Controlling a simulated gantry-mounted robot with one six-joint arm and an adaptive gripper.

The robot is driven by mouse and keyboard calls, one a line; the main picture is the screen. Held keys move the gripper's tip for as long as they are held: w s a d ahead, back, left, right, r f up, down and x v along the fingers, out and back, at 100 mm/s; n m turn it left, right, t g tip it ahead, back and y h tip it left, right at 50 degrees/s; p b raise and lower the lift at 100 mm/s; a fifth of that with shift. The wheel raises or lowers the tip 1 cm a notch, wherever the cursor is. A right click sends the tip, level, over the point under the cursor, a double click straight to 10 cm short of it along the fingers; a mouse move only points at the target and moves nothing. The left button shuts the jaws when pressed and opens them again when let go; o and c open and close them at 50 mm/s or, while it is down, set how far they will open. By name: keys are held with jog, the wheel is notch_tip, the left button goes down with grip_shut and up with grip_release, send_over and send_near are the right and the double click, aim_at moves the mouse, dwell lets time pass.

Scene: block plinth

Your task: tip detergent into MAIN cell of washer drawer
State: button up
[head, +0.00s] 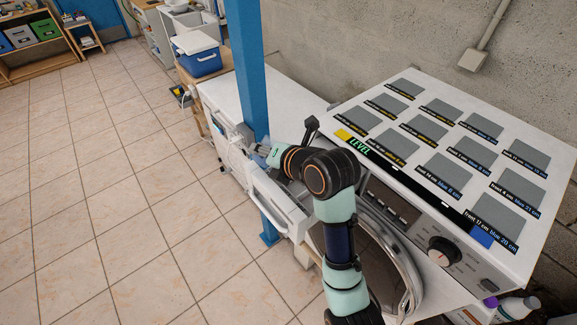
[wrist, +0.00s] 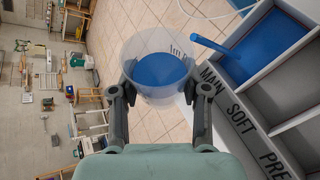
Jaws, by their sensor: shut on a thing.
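My gripper (wrist: 158,92) is shut on a clear cup (wrist: 158,42) holding blue liquid detergent (wrist: 160,72). The cup is tilted, and a thin blue stream (wrist: 210,45) runs from beside its rim towards the MAIN cell (wrist: 247,22) of the washer drawer (wrist: 240,118). Blue liquid (wrist: 262,45) covers the bottom of that cell. The SOFT cell (wrist: 283,92) and the PRE cell beside it look grey, with no blue. In the head view my gripper (head: 264,150) is above the far end of the open drawer (head: 277,200); the cup is hard to make out there.
A blue post (head: 246,70) stands close behind my gripper. The washer's round door (head: 400,262) is beside my arm. A sloping board (head: 410,150) with grey panels and a LEVEL label lies on the right. Tiled floor on the left is clear.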

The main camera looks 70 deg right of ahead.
jog(key=shift+r+m+t+y+p, duration=0.55)
jog(key=shift+m+y+p, duration=0.15)
jog(key=shift+m+p, duration=0.1)
dwell(2.1)
jog(key=shift+s+d+f+m+t+y, duration=0.1)
jog(key=shift+f+m+t+y, duration=0.15)
jog(key=shift+f+m+y, duration=0.2)
dwell(1.4)
jog(key=shift+s+d+f+m+t+y+b, duration=0.35)
jog(key=shift+d+m+t+y+b, duration=0.1)
jog(key=shift+d+m+b, duration=0.25)
dwell(1.1)
jog(key=shift+r, duration=0.15)
dwell(1.1)
